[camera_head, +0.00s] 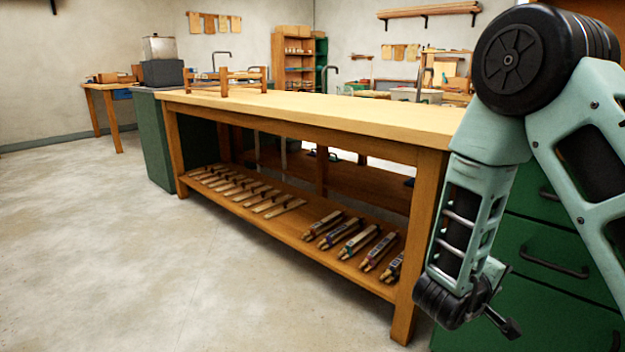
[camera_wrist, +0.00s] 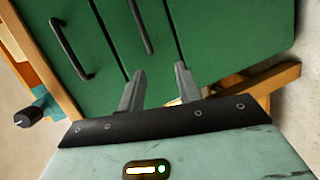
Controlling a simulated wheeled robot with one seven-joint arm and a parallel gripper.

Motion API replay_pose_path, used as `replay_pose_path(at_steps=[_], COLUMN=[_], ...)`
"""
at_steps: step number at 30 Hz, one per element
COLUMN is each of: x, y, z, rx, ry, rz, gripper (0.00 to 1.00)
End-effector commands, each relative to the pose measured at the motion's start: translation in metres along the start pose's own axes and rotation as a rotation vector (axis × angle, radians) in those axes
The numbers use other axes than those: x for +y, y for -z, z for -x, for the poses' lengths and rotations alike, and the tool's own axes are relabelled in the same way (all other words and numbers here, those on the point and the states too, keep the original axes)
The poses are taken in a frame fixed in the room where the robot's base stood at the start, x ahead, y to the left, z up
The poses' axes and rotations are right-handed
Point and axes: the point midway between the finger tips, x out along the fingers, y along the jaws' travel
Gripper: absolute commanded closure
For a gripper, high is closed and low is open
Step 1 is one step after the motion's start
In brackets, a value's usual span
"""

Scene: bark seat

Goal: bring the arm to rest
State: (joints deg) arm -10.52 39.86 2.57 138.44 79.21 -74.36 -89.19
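My gripper (camera_wrist: 160,68) shows in the wrist view with its two grey fingers apart and nothing between them. It faces the green drawer fronts (camera_wrist: 210,32) of a cabinet; the exact distance cannot be told. In the head view my pale green arm hangs bent at the right, its lower end in front of the green drawer cabinet (camera_head: 540,235) and beside the bench's near leg. The gripper's fingers are not clear there.
A long wooden workbench (camera_head: 330,112) stands left of my arm. Its lower shelf (camera_head: 235,208) carries several wooden tools. Dark drawer handles (camera_head: 553,262) stick out near my arm. The concrete floor (camera_head: 120,255) at the left is clear.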

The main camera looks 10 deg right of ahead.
Motion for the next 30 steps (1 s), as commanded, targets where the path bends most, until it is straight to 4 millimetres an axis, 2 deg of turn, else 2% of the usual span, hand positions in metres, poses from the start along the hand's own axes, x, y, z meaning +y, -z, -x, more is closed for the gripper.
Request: replay_pose_path(at_steps=[2, 4, 6, 8, 9, 11, 12, 15, 18, 19, 21, 24, 30], x=[-0.011, -0.025, -0.037, -0.046, -0.051, -0.056, -0.058, -0.061, -0.061, -0.06, -0.057, -0.051, -0.033], y=[0.03, 0.059, 0.085, 0.099, 0.105, 0.107, 0.104, 0.083, 0.046, 0.035, 0.008, -0.027, -0.087], z=[0.021, 0.051, 0.091, 0.129, 0.157, 0.198, 0.225, 0.286, 0.331, 0.34, 0.355, 0.365, 0.362], rx=[0.124, 0.244, 0.352, 0.423, 0.461, 0.5, 0.515, 0.514, 0.464, 0.443, 0.389, 0.311, 0.166], ry=[0.139, 0.31, 0.497, 0.659, 0.766, 0.92, 1.016, 1.225, 1.362, 1.387, 1.42, 1.42, 1.32], rz=[-0.11, -0.212, -0.289, -0.33, -0.342, -0.339, -0.325, -0.242, -0.122, -0.084, -0.003, 0.099, 0.241], gripper=[0.66, 0.66, 0.66, 0.66, 0.66, 0.66, 0.66, 0.66, 0.66, 0.66, 0.66, 0.66, 0.66])
